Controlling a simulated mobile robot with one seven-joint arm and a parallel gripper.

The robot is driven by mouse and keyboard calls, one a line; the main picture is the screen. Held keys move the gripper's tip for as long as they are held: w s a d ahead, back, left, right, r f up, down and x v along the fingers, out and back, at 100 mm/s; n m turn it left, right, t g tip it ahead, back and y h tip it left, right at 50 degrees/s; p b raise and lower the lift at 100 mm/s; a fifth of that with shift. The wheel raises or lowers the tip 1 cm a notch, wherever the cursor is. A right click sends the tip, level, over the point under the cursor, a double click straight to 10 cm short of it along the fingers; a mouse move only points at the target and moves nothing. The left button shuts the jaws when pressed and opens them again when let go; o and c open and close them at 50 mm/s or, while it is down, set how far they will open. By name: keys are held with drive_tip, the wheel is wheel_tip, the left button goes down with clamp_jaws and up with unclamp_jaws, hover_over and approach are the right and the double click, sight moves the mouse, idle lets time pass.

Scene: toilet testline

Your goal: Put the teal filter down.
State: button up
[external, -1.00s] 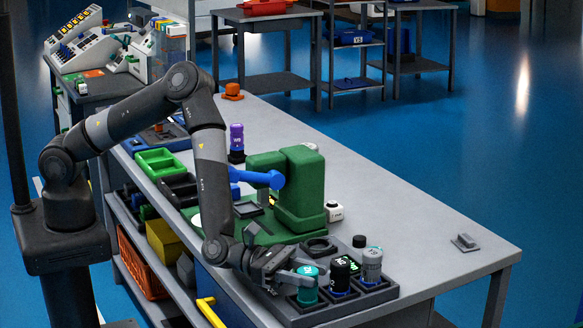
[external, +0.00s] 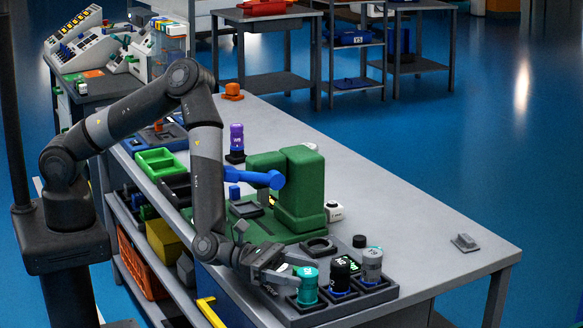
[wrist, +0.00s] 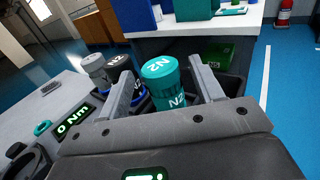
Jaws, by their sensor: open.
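The teal filter (external: 308,285), marked N2, stands upright in the left compartment of a dark tray (external: 340,309) at the near end of the bench. It also shows in the wrist view (wrist: 162,83), between my fingers. My gripper (external: 296,281) is open around it. In the wrist view the two fingers of my gripper (wrist: 165,90) stand apart, with a gap on each side of the filter. The filter's base is partly hidden by the gripper body.
A green press (external: 300,190) stands behind. The bench (external: 430,235) is mostly clear to the right, apart from a small grey block (external: 465,242).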

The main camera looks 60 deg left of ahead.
drive_tip(key=v, duration=0.9)
drive_tip(key=shift+s+a, duration=0.15)
